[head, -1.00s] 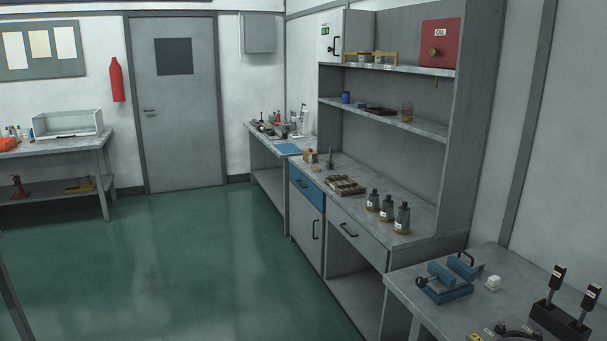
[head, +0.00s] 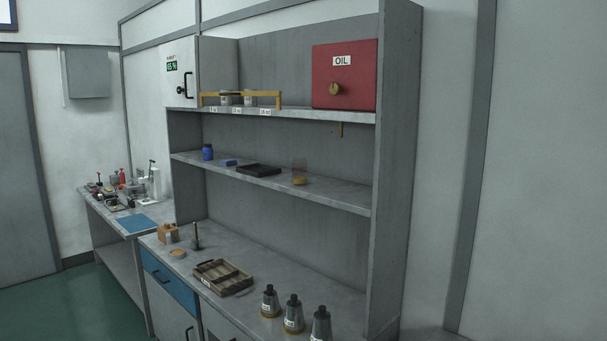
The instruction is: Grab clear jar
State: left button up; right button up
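A clear jar (head: 299,173) with an amber-coloured bottom stands upright on the middle shelf (head: 335,196), towards its right end. A dark flat tray (head: 258,170) lies on the same shelf to its left. Neither of my grippers shows in the head view, and nothing is seen touching the jar.
On the counter below are a compartment tray (head: 222,278) and several metal bottles (head: 293,315). The red OIL box (head: 344,75) is above. A tall side panel (head: 398,170) bounds the shelf at right.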

aim_at(298, 164)
jog(key=i+j+z, duration=0.1)
jog(key=z, duration=0.35)
jog(key=i+j+z, duration=0.15)
jog(key=z, duration=0.35)
jog(key=i+j+z, duration=0.1)
jog(key=z, duration=0.35)
